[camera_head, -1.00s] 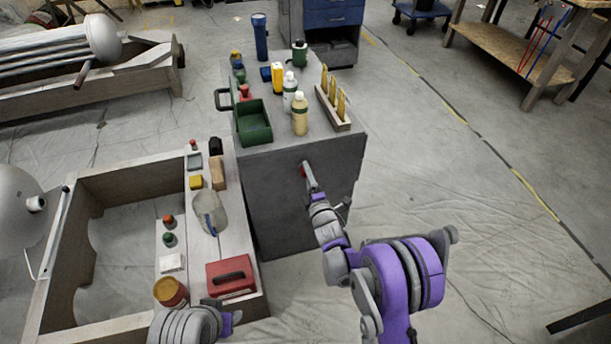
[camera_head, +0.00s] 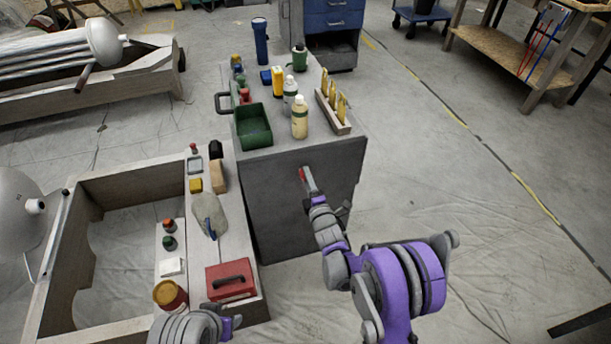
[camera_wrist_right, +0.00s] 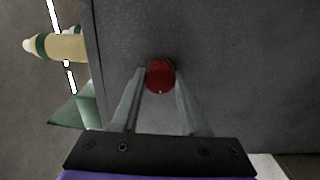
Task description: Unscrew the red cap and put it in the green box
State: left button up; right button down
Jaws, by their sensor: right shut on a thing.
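The red cap (camera_wrist_right: 160,76) shows as a round disc between my right gripper's two fingertips in the right wrist view. In the head view it is a small red spot (camera_head: 303,174) at the tip of my right gripper (camera_head: 308,180), in front of the grey cabinet's near face. The right gripper is shut on it. I cannot tell whether the cap is still on a thread. The green box (camera_head: 254,138) is open on the cabinet top, above and left of the gripper. My left gripper (camera_head: 229,322) shows only partly at the bottom; its fingers are unclear.
The grey cabinet (camera_head: 290,210) carries bottles (camera_head: 300,118), a wooden rack (camera_head: 335,112) and several small items around the box. A wooden frame bench at the left holds a red toolbox (camera_head: 230,280) and loose parts.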

jog(key=n+p, duration=0.9)
jog(key=n, duration=1)
jog(key=shift+p, duration=0.4)
jog(key=shift+c, duration=1.7)
grip_release()
jog(key=shift+c, duration=0.8)
